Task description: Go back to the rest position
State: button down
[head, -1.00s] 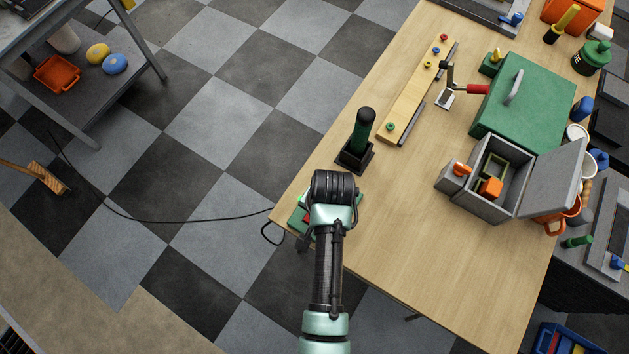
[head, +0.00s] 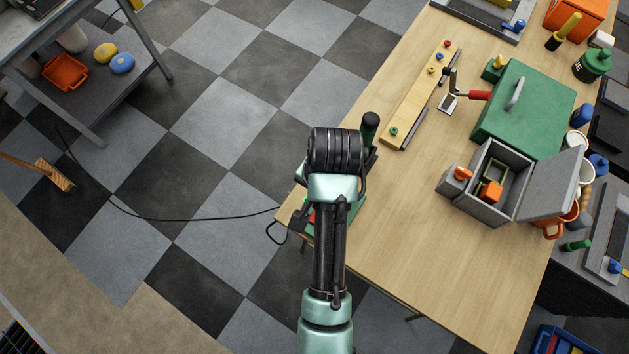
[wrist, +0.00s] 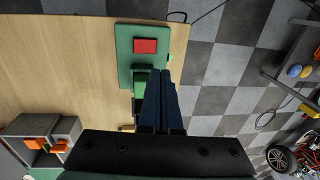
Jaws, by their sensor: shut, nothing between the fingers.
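My arm reaches over the left edge of the wooden table (head: 430,260) in the head view, with its rounded black joint uppermost. The fingers are hidden there beneath the arm. In the wrist view my gripper (wrist: 163,74) shows its dark blue fingers together, with nothing between them. The fingertips point toward the floor side, next to a green board with a red square (wrist: 145,46). That board also shows in part beside my arm in the head view (head: 350,217).
A black-topped green handle (head: 370,126) stands close behind my arm, partly hidden. A grey box (head: 472,207) with its lid open, a green case (head: 535,110) and a wooden strip (head: 415,100) are farther right. The table's front middle is clear. A black cable (head: 180,219) lies on the floor.

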jog(key=shift+a+r, duration=0.1)
jog(key=shift+r, duration=0.55)
jog(key=w+r+n+t+b, duration=0.2)
jog(key=w+r+t+b, duration=0.2)
jog(key=w+r+t, duration=0.65)
jog(key=w+r+n+t+h+b, duration=0.1)
jog(key=w+r+t, duration=0.25)
jog(key=r, duration=0.65)
jog(key=w+r+n+t+b, duration=0.15)
jog(key=w+r, duration=0.25)
jog(key=r, duration=0.6)
jog(key=s+r+n+t+b, duration=0.1)
jog(key=s+r+t, duration=0.2)
jog(key=s+r, duration=0.2)
jog(key=s+r+t+b, duration=0.1)
jog(key=s+r+t, duration=0.3)
jog(key=r, duration=0.7)
jog(key=s+a+r+n+t+b, duration=0.1)
jog(key=s+r+t, duration=0.3)
jog(key=r, duration=0.4)
jog(key=shift+s+r+n, duration=0.15)
jog(key=shift+s+n, duration=0.2)
jog(key=shift+s, duration=0.45)
